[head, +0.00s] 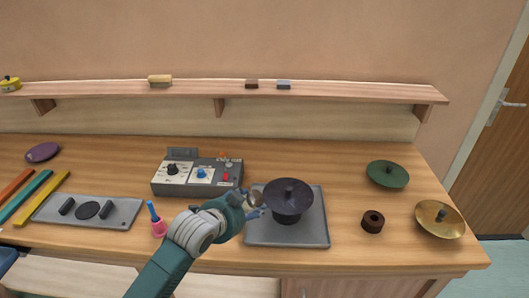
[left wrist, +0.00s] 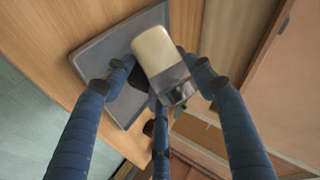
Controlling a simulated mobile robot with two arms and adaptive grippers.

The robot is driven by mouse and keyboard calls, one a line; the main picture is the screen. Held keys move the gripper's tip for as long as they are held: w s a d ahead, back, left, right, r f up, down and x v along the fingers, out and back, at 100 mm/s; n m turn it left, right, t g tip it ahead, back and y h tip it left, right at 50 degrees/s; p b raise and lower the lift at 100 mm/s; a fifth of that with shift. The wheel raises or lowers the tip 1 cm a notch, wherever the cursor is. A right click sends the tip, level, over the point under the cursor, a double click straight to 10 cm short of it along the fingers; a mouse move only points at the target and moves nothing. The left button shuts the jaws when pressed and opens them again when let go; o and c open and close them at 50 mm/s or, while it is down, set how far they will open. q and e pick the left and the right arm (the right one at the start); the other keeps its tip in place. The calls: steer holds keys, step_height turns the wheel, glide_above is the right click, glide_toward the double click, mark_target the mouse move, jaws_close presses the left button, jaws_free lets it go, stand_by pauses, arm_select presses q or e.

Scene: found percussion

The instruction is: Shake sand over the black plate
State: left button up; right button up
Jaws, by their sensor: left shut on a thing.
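The black plate (head: 289,194) is a dark, shallow dish with a small knob at its middle. It stands raised over a grey square tray (head: 318,232) on the workbench. My left gripper (head: 256,205) is just left of the plate, shut on a shaker. In the left wrist view the shaker (left wrist: 157,52) has a cream body and a grey, see-through-looking end, and sits between the blue fingers (left wrist: 163,82). In the head view it is small and partly hidden by the fingers. I cannot tell whether sand is falling. My right gripper is not in view.
A control box (head: 197,174) stands behind my left arm, with a pink-and-blue item (head: 157,220) beside it. Right of the tray are a dark ring (head: 373,222), a green disc (head: 388,174) and a brass disc (head: 440,219). A shelf (head: 330,93) runs along the wall.

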mark_target(277, 207)
arm_select(q)
steer(key=w+d+r+m+t+y+p, duration=0.1)
steer(key=w+d+r+m+p, duration=0.2)
steer(key=w+r+p, duration=0.3)
arm_select(e)
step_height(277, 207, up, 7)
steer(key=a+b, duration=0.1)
steer(key=b, duration=0.1)
arm_select(q)
steer(key=shift+w+d+f+m+t+y+b, duration=0.2)
steer(key=shift+f+m+t+y+b, duration=0.7)
steer(key=shift+b, duration=1.4)
steer(key=shift+w+d+f+m+t+y+b, duration=0.15)
steer(key=shift+w+f+m+t+y+b, duration=0.3)
steer(key=shift+m+b, duration=1.3)
steer(key=shift+w+d+f+m+t+y+b, duration=0.15)
steer(key=shift+f+m+t+y+b, duration=0.55)
steer(key=shift+b, duration=2.2)
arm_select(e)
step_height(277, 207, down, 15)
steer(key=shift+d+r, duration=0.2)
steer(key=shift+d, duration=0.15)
arm_select(q)
steer(key=shift+s+f+n, duration=0.1)
steer(key=shift+f+n, duration=0.05)
steer(key=shift+n, duration=0.1)
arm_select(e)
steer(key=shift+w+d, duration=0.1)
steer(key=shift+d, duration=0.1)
